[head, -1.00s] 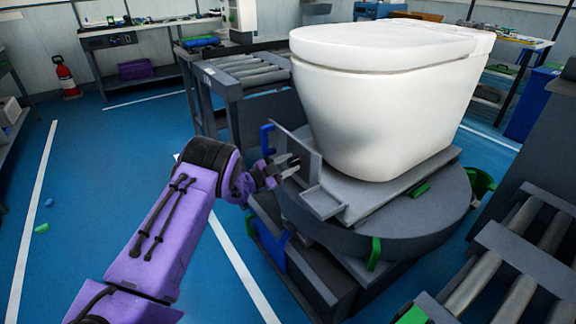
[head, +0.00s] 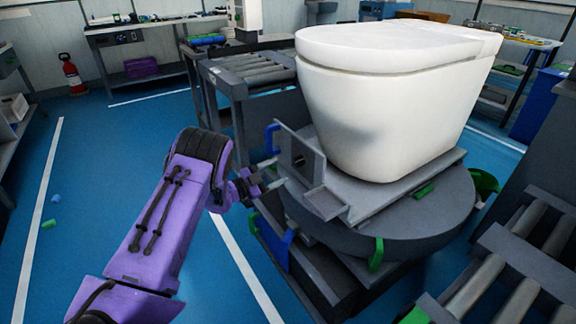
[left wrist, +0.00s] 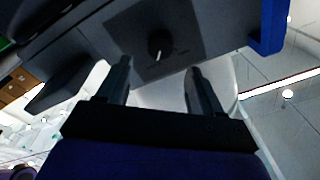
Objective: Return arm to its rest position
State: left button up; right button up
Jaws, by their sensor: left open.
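My left arm is purple and reaches in from the lower left of the head view. Its gripper (head: 272,176) is open and empty, just left of a grey upright plate (head: 300,158) on the turntable's edge. The two dark fingers also show apart in the left wrist view (left wrist: 155,90). Beyond them there is a dark round knob (left wrist: 160,44) on a grey panel. The gripper looks apart from the plate. My right gripper is not in view.
A white toilet (head: 385,95) stands on the round grey turntable (head: 410,225). A roller conveyor (head: 250,68) is behind it, and another (head: 520,260) is at lower right. A red fire extinguisher (head: 72,75) stands at far left. The blue floor left of my arm is mostly clear.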

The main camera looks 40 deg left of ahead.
pick_arm(q)
jog(key=v, duration=0.3)
jog(key=shift+s+a, duration=0.15)
jog(key=shift+s, duration=0.15)
jog(key=shift+f, duration=0.1)
